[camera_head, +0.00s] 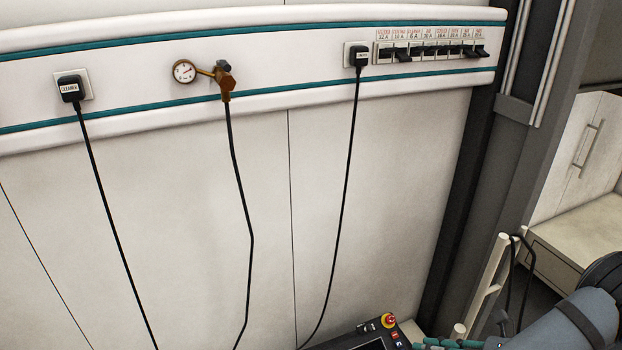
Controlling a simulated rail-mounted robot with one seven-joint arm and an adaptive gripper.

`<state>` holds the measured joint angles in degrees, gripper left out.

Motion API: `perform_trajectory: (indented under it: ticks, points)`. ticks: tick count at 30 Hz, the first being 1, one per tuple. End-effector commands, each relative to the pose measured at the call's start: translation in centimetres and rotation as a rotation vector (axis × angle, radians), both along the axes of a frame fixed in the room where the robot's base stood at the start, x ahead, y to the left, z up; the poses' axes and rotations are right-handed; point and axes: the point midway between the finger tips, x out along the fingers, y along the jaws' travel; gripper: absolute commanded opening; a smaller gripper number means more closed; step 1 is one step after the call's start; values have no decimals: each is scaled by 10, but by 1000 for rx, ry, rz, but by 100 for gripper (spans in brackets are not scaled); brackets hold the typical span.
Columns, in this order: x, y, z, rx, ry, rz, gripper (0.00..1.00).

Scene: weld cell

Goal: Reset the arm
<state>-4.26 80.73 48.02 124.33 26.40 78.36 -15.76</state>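My gripper is not in this view, and I cannot see whether it is open or shut. No part that is surely my arm shows. The wall panel (300,42) with teal stripes crosses the top of the view. It carries a row of labelled breaker switches (428,53) at the right. Two black levers, the second from the left and the rightmost, look tilted differently from the others. The small labels are hard to read.
A black plug labelled CLEANER (70,88), a pressure gauge (184,71) with a brass valve (225,78), and a second plug (359,57) have hanging cables. A control box (372,336) with a red button (389,320) sits below. A blue-grey cylinder (575,325) lies bottom right.

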Motion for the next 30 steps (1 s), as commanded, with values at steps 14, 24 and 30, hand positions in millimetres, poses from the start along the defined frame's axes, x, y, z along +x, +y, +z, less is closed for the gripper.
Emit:
perform_trajectory:
  ticks: [14, 24, 30]
  points:
    - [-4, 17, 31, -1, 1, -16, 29]
    - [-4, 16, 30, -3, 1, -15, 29]
    - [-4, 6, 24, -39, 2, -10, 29]
